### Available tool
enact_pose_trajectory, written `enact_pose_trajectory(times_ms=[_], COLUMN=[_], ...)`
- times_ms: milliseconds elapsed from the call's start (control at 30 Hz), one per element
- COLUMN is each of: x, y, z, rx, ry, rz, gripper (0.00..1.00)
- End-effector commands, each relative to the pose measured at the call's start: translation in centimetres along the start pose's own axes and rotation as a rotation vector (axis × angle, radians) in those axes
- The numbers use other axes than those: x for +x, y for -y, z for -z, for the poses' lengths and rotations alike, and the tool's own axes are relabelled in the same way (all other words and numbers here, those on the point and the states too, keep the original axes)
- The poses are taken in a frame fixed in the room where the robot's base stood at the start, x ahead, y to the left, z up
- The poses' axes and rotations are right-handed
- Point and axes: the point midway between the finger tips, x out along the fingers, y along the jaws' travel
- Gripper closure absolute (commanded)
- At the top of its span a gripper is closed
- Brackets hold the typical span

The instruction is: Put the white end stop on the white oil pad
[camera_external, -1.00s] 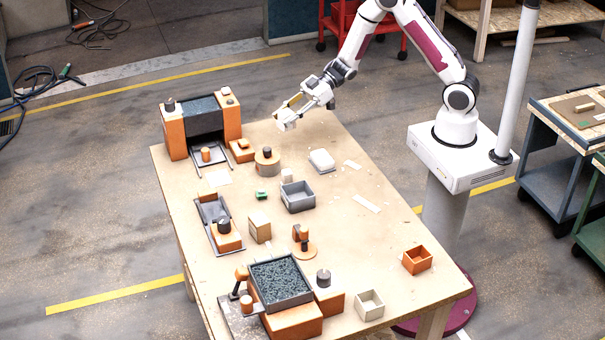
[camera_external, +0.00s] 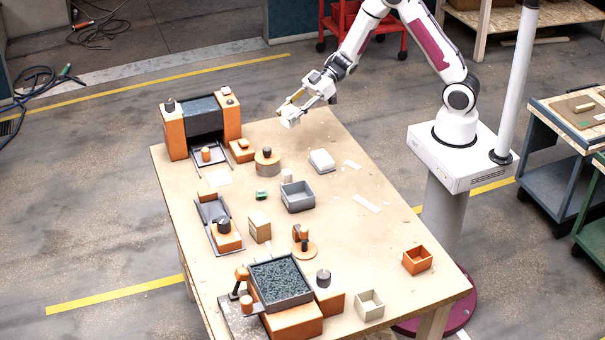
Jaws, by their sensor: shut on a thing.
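My gripper (camera_external: 293,108) is above the far end of the table, shut on a small white block (camera_external: 290,119), which I take to be the white end stop. The block hangs from the fingertips, and the fingers hide part of it. A white pad with a thin grey base (camera_external: 322,160) lies on the table to the right of and nearer than the gripper; it looks like the white oil pad, though I cannot be sure. Its top looks bare.
The far right tabletop is mostly clear.

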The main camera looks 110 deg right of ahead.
Motion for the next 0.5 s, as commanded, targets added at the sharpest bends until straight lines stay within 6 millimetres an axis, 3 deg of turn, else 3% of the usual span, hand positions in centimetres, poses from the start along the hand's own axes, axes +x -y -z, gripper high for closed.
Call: enact_pose_trajectory(times_ms=[500], x=[-3.0], y=[9.5], z=[1.1], rx=[-0.138], ry=[0.001], rz=[0.335], gripper=[0.9])
